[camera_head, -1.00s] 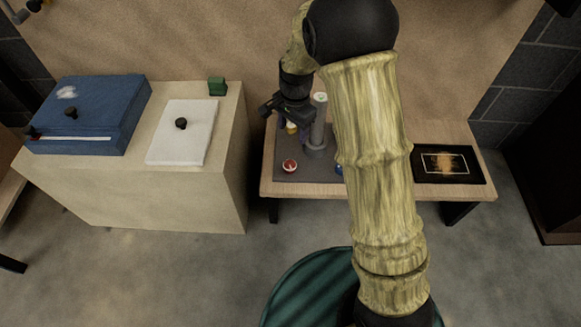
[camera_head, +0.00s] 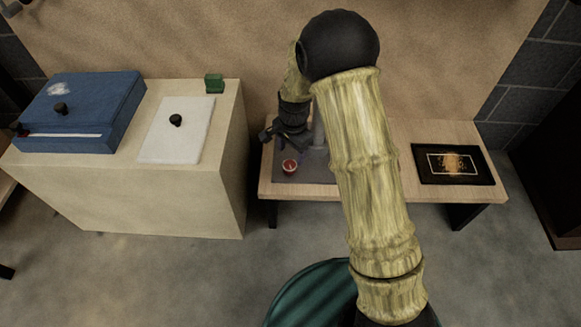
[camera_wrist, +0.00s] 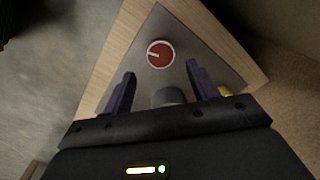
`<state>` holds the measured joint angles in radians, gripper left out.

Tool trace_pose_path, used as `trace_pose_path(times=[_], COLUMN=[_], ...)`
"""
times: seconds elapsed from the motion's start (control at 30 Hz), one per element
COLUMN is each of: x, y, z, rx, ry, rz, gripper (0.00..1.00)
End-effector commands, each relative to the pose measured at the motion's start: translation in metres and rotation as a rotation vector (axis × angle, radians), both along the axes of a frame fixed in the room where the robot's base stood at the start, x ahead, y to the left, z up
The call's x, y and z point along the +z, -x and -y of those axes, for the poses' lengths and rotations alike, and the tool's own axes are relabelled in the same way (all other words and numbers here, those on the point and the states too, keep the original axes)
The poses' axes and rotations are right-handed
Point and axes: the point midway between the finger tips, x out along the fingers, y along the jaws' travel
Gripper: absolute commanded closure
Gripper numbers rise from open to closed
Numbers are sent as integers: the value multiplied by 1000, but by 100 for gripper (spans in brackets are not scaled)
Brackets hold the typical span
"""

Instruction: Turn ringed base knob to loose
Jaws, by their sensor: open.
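A round red knob with a pale ring around it and a white pointer line (camera_head: 289,166) sits on a dark grey base plate (camera_head: 318,167) on the low wooden table. In the wrist view the knob (camera_wrist: 160,54) lies just beyond the fingertips, roughly centred between them, and its line points left. My gripper (camera_wrist: 160,76) is open and empty, with its two purple fingers apart. In the head view my gripper (camera_head: 283,143) is above and behind the knob, apart from it. A grey post (camera_wrist: 168,96) stands from the plate, partly hidden by my gripper.
A yellow piece (camera_wrist: 224,89) shows beside the right finger. A dark framed picture (camera_head: 453,164) lies on the table's right. At left, a pale cabinet (camera_head: 150,205) holds a blue case (camera_head: 85,110), a white panel (camera_head: 178,145) and a green block (camera_head: 214,83).

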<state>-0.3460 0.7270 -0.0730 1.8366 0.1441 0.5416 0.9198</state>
Motion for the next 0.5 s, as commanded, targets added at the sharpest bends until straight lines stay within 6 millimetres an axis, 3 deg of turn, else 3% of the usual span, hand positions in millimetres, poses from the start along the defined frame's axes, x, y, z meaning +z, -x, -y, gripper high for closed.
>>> trace_pose_path(times=[0.03,0.2,0.5], x=[-15,-44,-63], y=[0,-1,-3], z=[0,-1,-2], rx=[0,0,0], ry=[0,1,0], rz=[0,-1,1], gripper=[41,41,41])
